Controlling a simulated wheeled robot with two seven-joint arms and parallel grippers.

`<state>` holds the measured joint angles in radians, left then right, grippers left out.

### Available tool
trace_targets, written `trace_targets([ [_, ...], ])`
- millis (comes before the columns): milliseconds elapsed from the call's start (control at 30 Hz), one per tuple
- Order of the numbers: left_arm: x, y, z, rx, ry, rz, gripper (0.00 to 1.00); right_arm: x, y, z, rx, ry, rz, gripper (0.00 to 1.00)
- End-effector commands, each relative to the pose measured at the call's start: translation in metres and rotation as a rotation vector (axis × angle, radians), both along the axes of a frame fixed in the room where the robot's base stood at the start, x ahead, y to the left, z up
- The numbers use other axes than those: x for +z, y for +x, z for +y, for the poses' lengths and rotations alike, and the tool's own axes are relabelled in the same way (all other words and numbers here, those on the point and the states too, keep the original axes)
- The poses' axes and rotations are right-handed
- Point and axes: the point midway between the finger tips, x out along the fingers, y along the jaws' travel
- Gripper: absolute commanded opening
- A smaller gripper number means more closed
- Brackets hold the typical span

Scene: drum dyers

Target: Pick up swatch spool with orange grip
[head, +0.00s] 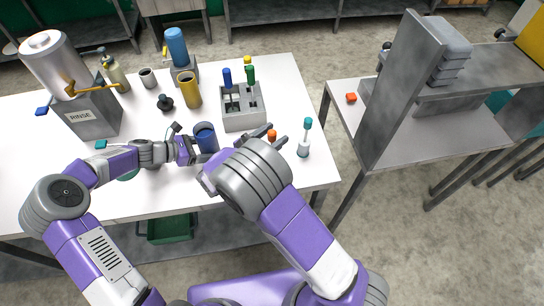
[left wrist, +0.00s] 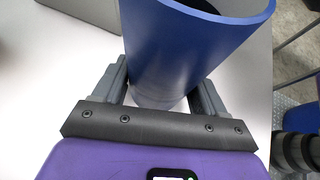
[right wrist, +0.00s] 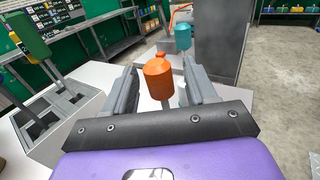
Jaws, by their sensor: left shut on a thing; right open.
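The swatch spool with the orange grip (right wrist: 159,80) stands upright between the fingers of my right gripper (right wrist: 163,92) in the right wrist view. The fingers are open, with a gap on each side of the grip. In the head view the orange grip (head: 272,134) shows between the fingertips of my right gripper (head: 274,135); its lower part is hidden by the gripper. My left gripper (head: 194,148) is shut on a blue cup (head: 206,138), which fills the left wrist view (left wrist: 190,50) between its fingers (left wrist: 163,85).
A grey rack (head: 243,118) holds blue, green and yellow-handled spools beside my right gripper. A teal-topped spool (head: 304,147) stands just right of it, near the table edge. A yellow cup (head: 191,90) and a rinse drum (head: 88,110) stand further left.

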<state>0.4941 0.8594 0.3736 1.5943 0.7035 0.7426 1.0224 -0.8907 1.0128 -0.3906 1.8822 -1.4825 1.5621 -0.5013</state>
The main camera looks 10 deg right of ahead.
Motion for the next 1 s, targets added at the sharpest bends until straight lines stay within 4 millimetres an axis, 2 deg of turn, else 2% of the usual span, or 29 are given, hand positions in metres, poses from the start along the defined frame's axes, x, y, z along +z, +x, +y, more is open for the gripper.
trace_targets([
  [100,-0.0002,0.0,0.0,0.0,0.0,0.0,0.5,0.0007,0.0065,-0.0118,-0.002,0.0,-0.001,0.56],
  [367,-0.0003,-0.0001,-0.0001,0.0,0.0,0.0,0.5,0.0007,0.0084,-0.0141,0.0,0.001,-0.002,0.56],
  [733,-0.0003,-0.0001,0.0,0.0,0.0,0.0,0.5,0.0007,0.0082,-0.014,0.0,0.001,-0.001,0.04],
  [1000,-0.0003,-0.0002,0.0,0.0,0.0,0.0,0.5,0.0048,0.0083,-0.0138,0.0,0.002,-0.003,0.04],
])
